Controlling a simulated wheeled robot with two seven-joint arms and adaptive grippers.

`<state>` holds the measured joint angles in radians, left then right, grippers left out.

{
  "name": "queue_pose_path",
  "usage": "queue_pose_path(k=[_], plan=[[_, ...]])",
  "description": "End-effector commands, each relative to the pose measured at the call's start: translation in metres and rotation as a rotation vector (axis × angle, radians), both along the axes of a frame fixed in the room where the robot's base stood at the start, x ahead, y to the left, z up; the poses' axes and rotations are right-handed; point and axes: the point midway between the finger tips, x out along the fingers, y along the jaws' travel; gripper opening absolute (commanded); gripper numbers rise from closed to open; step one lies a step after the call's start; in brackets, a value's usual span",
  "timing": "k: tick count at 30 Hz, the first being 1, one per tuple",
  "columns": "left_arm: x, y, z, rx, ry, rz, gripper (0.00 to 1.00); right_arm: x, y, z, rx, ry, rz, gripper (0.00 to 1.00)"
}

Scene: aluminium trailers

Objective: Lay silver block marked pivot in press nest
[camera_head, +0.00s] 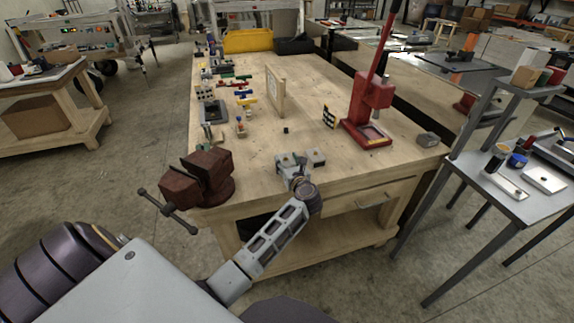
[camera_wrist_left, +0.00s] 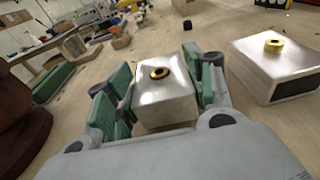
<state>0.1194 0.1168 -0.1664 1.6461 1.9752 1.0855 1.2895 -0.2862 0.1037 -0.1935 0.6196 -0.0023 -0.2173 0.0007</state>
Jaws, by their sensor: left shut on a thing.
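My left gripper (camera_head: 290,161) is at the table's front edge, its green-padded fingers (camera_wrist_left: 162,91) shut on a silver block (camera_wrist_left: 164,101) with a brass-coloured ring on top. I cannot tell whether this block touches the table. A second silver block (camera_wrist_left: 275,66) with a similar ring lies just right of the gripper; it also shows in the head view (camera_head: 317,157). No pivot marking is readable on either block. The red press (camera_head: 374,96) stands to the right and farther back, with its lever raised. A pale nest area (camera_head: 373,137) shows on its base. My right gripper is out of view.
A dark red vise (camera_head: 206,172) sits left of the gripper. A wooden upright panel (camera_head: 276,91) and a black-and-white striped piece (camera_head: 329,117) stand farther back.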

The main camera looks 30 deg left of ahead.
Motion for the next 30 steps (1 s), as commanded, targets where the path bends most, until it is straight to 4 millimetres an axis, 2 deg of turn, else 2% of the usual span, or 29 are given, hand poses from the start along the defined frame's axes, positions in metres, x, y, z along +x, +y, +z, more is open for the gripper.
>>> queue_pose_path(k=[12, 18, 24, 30], plan=[[0.001, 0.000, 0.059, -0.002, -0.007, -0.001, 0.14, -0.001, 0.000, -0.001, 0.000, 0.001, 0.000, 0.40], [0.000, 0.000, 0.082, 0.000, -0.005, 0.000, 0.14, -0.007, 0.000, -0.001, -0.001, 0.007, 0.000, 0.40], [0.000, 0.001, 0.092, 0.002, -0.004, 0.000, 0.14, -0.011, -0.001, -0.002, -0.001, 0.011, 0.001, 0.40], [0.000, 0.001, 0.092, 0.002, -0.003, 0.000, 0.14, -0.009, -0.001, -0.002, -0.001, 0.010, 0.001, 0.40]])
